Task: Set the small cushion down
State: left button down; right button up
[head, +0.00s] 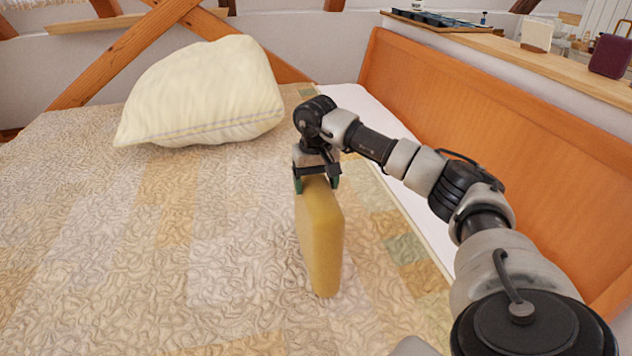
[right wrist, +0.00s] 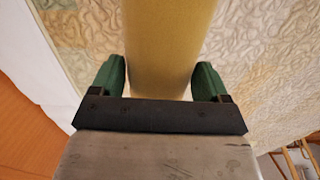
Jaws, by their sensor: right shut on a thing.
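The small cushion (head: 321,245) is a yellow, slab-like block, held upright on its edge over the patchwork bedspread (head: 215,270). My right gripper (head: 317,184) comes down on it from above and is shut on its top edge. In the right wrist view the cushion (right wrist: 170,45) stands between the two green fingertips. The cushion's lower end is at or just above the bedspread; I cannot tell if it touches. My left gripper is not in view.
A large cream pillow (head: 205,92) lies at the back of the bed. An orange wooden bed panel (head: 480,125) runs along the right side, with a shelf (head: 540,70) holding small items behind it. The bedspread left of the cushion is clear.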

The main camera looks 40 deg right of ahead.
jog(key=o, duration=1.5)
jog(key=shift+f, duration=0.1)
notch_tip(320, 180, up, 12)
jog(key=shift+r+p, duration=0.15)
jog(key=shift+p, duration=0.25)
